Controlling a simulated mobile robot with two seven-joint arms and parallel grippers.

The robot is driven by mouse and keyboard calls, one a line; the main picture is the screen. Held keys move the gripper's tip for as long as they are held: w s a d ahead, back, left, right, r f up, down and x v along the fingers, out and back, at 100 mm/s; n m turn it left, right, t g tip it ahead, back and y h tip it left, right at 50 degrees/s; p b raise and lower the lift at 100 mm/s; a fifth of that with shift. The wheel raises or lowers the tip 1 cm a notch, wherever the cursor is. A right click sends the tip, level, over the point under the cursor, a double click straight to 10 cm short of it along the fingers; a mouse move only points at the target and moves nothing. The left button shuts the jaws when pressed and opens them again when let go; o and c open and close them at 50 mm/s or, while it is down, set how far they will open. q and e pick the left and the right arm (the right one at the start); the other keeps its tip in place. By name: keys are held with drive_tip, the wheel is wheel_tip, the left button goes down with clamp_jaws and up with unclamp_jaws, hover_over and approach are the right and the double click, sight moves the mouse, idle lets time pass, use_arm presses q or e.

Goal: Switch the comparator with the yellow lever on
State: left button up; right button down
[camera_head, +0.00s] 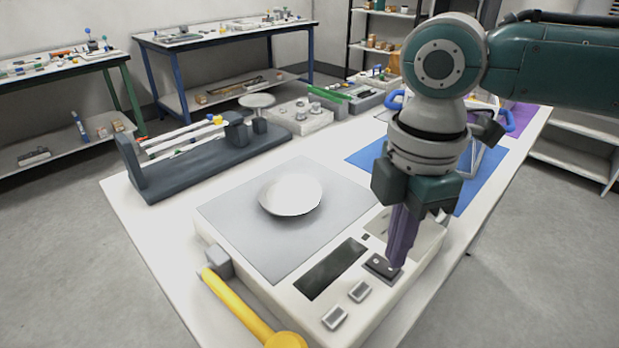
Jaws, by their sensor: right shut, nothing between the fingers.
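The comparator (215,228) is a white box with a grey top plate and a round white pan (291,193), standing near the table's front. Its yellow lever (238,307) runs along the front left side and ends in a round yellow knob. Its display (331,269) is dark. A dark switch plate (376,268) is to the right of the display. My right gripper (397,262) is shut and empty, pointing down with its purple fingertips at this switch, partly covering it; I cannot tell whether they touch. My left gripper is out of view.
A grey weight box (300,116) and trays lie further back. A blue mat (369,157) with a glass-sided case lies behind my right gripper. Other benches stand at the back left.

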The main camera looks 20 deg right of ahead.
drive_tip(key=shift+f, duration=0.3)
drive_tip(key=shift+f+b, duration=0.55)
drive_tip(key=shift+f, duration=0.15)
idle(0.3)
wheel_tip(320, 180, up, 7)
drive_tip(key=p, duration=0.8)
drive_tip(key=shift+r, duration=0.15)
idle(0.3)
